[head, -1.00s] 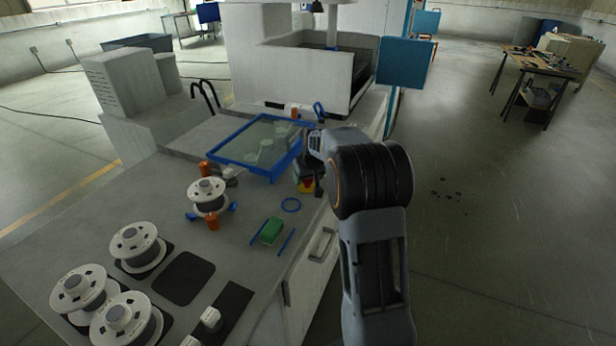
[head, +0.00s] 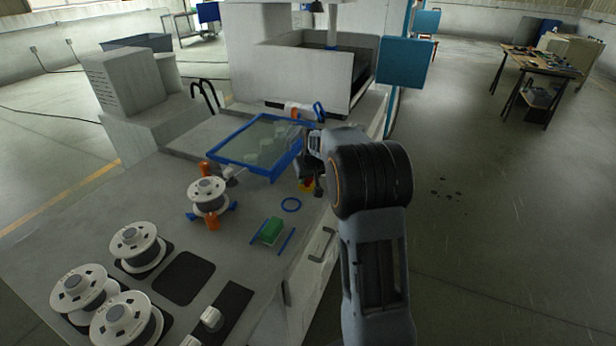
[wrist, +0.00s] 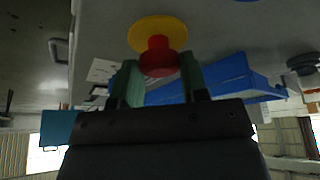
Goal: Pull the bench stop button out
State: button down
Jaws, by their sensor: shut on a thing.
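The bench stop button is a red cap (wrist: 158,57) on a yellow round base (wrist: 157,30), seen at the top middle of the wrist view. In the head view only a small red and yellow part of the stop button (head: 306,185) shows, at the bench's right edge; my gripper hides the rest. My gripper (wrist: 159,66) has its two greenish fingers on either side of the red cap and is shut on it. In the head view my gripper (head: 310,174) is over the button. How far out the cap stands is hard to tell.
A blue-framed clear panel (head: 262,145) lies just left of the button. More spools stand at the front left. Right of the bench is open floor.

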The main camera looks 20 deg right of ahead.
jog(key=shift+r, duration=0.65)
jog(key=c, duration=0.6)
grip_release()
jog(key=shift+c, duration=0.2)
jog(key=v, duration=1.3)
jog(key=shift+r, duration=0.35)
jog(key=shift+s, duration=0.1)
